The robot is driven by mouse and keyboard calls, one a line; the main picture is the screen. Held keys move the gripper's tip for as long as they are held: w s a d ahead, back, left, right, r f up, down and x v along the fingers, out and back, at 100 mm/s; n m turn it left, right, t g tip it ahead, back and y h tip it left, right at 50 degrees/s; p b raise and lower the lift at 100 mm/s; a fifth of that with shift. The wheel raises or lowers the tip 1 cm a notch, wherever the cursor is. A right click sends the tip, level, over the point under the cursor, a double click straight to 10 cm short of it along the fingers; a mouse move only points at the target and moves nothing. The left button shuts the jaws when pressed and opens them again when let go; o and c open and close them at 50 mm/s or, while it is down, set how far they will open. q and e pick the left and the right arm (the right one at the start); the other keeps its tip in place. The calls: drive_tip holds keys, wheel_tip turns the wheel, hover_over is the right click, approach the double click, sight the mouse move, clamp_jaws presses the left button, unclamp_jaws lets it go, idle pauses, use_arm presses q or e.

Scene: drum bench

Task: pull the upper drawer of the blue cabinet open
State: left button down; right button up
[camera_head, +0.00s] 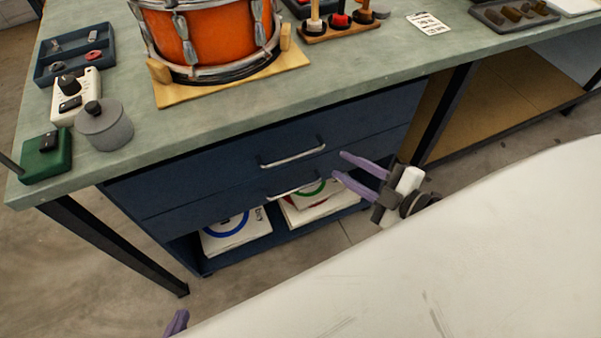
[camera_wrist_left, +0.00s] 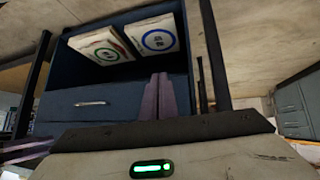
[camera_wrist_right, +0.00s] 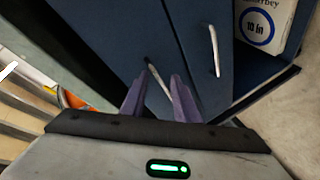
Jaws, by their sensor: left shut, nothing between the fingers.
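The blue cabinet (camera_head: 215,168) stands under the bench, with two drawers above an open shelf; both drawer fronts look shut. The upper drawer's silver bar handle (camera_head: 292,153) is also in the right wrist view (camera_wrist_right: 160,88), where it appears between the finger tips. The lower drawer handle (camera_head: 293,187) sits below it. My right gripper (camera_head: 340,163) is open, its purple fingers apart, just right of the upper handle in the head view; I cannot tell if it touches. My left gripper (camera_wrist_left: 161,76) is shut and empty; only its tip (camera_head: 176,322) shows at the bottom of the head view.
Boxed drumheads (camera_head: 236,232) lie on the cabinet's open shelf. The green bench top (camera_head: 330,88) above holds an orange drum (camera_head: 215,32) on a wooden stand, a grey pot (camera_head: 104,126) and small trays. A black bench leg (camera_head: 445,112) stands right of the cabinet.

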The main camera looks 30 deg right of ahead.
use_arm(q)
drive_tip(key=f+b, duration=0.2)
drive_tip(key=b, duration=0.1)
drive_tip(key=f+b, duration=0.1)
drive_tip(key=f, duration=0.1)
drive_tip(key=shift+w+d, duration=0.2)
drive_tip(key=shift+d, duration=0.15)
use_arm(e)
drive_tip(key=w+a+n+g+y, duration=0.2)
drive_tip(key=w+a+n+y, duration=0.4)
drive_tip(key=n, duration=0.5)
drive_tip(key=shift+w+a+g, duration=0.4)
drive_tip(key=shift+w+a, duration=0.25)
drive_tip(key=shift+a, duration=0.3)
use_arm(q)
drive_tip(key=shift+s+f, duration=0.15)
drive_tip(key=shift+f, duration=0.05)
use_arm(e)
clamp_jaws()
